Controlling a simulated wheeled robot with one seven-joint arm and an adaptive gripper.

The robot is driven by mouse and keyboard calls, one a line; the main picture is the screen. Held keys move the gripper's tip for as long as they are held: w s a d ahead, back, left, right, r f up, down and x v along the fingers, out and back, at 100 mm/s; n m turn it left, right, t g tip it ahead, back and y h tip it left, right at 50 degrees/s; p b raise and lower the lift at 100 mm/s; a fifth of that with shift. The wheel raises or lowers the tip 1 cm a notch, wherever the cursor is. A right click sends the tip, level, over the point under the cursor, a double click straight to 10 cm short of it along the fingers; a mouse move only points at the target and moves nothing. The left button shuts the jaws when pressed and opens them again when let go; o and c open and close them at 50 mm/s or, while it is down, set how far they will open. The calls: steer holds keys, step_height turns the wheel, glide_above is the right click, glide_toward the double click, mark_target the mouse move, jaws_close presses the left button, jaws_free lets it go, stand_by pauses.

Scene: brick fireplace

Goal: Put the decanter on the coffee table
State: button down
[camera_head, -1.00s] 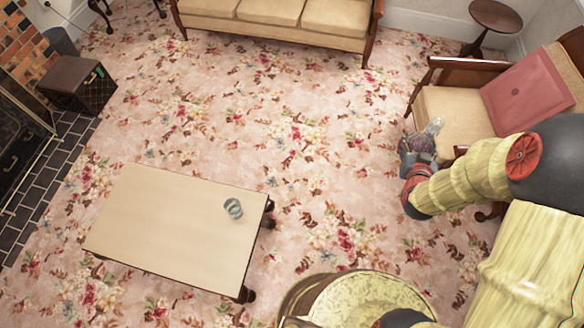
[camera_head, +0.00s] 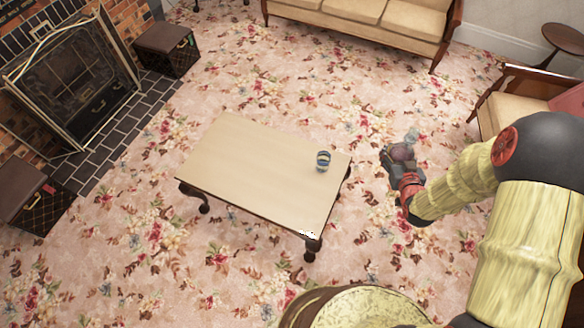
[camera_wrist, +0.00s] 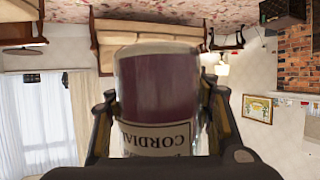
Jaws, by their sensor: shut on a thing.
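The decanter is a glass vessel with dark reddish contents (camera_head: 403,153). In the wrist view the decanter (camera_wrist: 158,95) fills the middle, with a label reading "CORDIAL" upside down. My gripper (camera_head: 393,156) is shut on it, with a finger on each side in the wrist view (camera_wrist: 158,118). The coffee table (camera_head: 240,165) has a pale rectangular top and dark curved legs. My gripper and the decanter appear to the right of the table, apart from it in the head view. A small glass (camera_head: 323,161) stands near the table's right end.
A fireplace with a metal screen (camera_head: 75,85) is at the left. Dark boxes stand beside it (camera_head: 166,50), (camera_head: 35,195). A sofa (camera_head: 360,25) is at the back and an armchair (camera_head: 510,105) at the right. Most of the tabletop is bare.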

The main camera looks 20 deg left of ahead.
steer(key=s+a+f+n+g+y+b, duration=0.2)
steer(key=a+f+n+g+y+b, duration=0.3)
steer(key=a+f, duration=0.65)
steer(key=n+g+y+b, duration=0.4)
steer(key=n+b, duration=0.2)
steer(key=b, duration=0.3)
glide_above(297, 202)
steer(key=f, duration=2.3)
steer(key=shift+w+d+f, duration=0.1)
steer(key=shift+w+d, duration=0.05)
steer(key=shift+d, duration=0.1)
steer(key=shift+a+f, duration=0.1)
steer(key=shift+f, duration=0.1)
steer(key=f, duration=0.1)
steer(key=f+b, duration=0.2)
steer(key=shift+a+f, duration=0.25)
steer(key=shift+f, duration=0.05)
steer(key=shift+r, duration=0.1)
steer(key=c, duration=0.9)
jaws_free()
steer(key=shift+f, duration=0.2)
